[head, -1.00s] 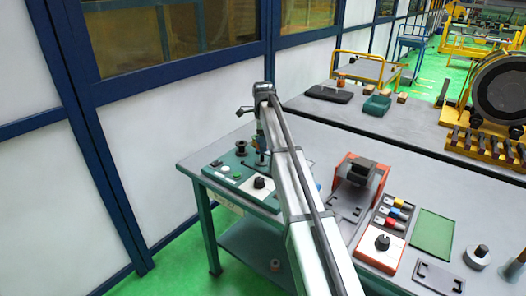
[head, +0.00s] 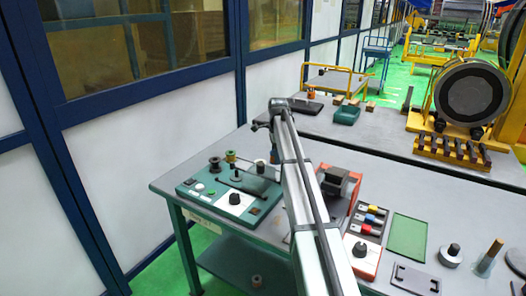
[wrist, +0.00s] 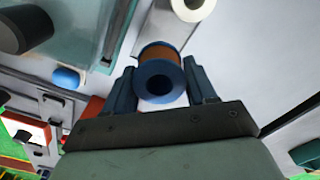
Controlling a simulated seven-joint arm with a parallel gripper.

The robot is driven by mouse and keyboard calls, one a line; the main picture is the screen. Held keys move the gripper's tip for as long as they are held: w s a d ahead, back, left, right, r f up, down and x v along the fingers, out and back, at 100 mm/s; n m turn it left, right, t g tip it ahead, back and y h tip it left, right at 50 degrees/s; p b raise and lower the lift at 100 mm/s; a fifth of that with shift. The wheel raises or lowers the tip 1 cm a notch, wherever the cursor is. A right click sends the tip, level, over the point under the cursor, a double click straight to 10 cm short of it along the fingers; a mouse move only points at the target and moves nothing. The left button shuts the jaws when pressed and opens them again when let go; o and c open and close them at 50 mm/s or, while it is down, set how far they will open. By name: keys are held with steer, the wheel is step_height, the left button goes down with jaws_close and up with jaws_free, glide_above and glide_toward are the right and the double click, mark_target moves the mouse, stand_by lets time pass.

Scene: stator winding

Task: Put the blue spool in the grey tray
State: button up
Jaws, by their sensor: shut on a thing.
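The blue spool (wrist: 160,82), wound with copper-brown wire, sits between the two dark fingers of my gripper (wrist: 163,88) in the wrist view. My gripper is shut on it, and one blue flange with its dark hole faces the camera. In the head view my gripper (head: 274,152) is above the back of the near bench, right of the teal board, partly hidden by my arm; I cannot make out the spool there. I cannot single out the grey tray for sure; a flat grey slotted piece (head: 415,278) lies at the front right of the bench.
A teal board (head: 190,192) with a black knob is at the bench's left. A red-framed device (head: 335,185), colored parts (head: 371,219) and a green mat (head: 407,237) are right of my arm. A white roll (wrist: 193,6) is beyond the spool in the wrist view.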

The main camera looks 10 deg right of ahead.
steer(key=shift+d+f, duration=0.15)
steer(key=shift+f, duration=0.95)
steer(key=shift+d+f, duration=0.15)
steer(key=shift+f, duration=0.9)
steer(key=shift+f, duration=1.35)
steer(key=o, duration=1.4)
steer(key=shift+c, duration=0.2)
step_height(320, 180, up, 7)
stand_by(0.3)
